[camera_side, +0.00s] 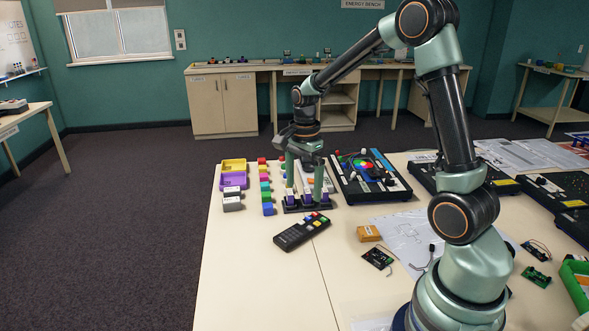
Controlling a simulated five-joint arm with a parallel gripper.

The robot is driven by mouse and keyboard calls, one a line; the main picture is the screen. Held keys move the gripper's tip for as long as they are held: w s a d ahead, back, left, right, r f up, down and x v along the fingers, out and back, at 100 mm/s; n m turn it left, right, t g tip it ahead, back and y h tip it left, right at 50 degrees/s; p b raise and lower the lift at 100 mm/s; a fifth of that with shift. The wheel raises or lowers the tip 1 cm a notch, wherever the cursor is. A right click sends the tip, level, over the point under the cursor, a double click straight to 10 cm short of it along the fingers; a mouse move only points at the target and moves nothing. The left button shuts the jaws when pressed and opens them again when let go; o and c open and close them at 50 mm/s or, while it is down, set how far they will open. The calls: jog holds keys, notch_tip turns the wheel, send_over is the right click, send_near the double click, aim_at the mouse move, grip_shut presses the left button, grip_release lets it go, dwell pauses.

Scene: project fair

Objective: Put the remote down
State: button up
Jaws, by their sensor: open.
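A black remote (301,231) with several coloured buttons at its far right end lies flat on the light wooden table. It lies at a slant, nearer the camera than my gripper (305,192). My gripper points down with its green fingers apart, above or at a small black stand (307,206) with purple and white parts. The remote is clear of the fingers. What lies right between the fingers is partly hidden.
Coloured blocks (265,190) and yellow and purple trays (233,180) stand left of my gripper. A black panel with a colour wheel (368,176) lies to its right. An orange box (368,233) and small circuit boards (378,258) lie right of the remote. The table's front left is bare.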

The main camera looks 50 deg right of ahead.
jog(key=s+a+r+n+t, duration=0.5)
jog(key=s+a+r+n, duration=0.5)
jog(key=n, duration=0.9)
jog(key=a+r, duration=0.2)
jog(key=a, duration=0.1)
jog(key=shift+s+a+n+t, duration=0.15)
jog(key=shift+n+t, duration=0.15)
jog(key=shift+n, duration=0.1)
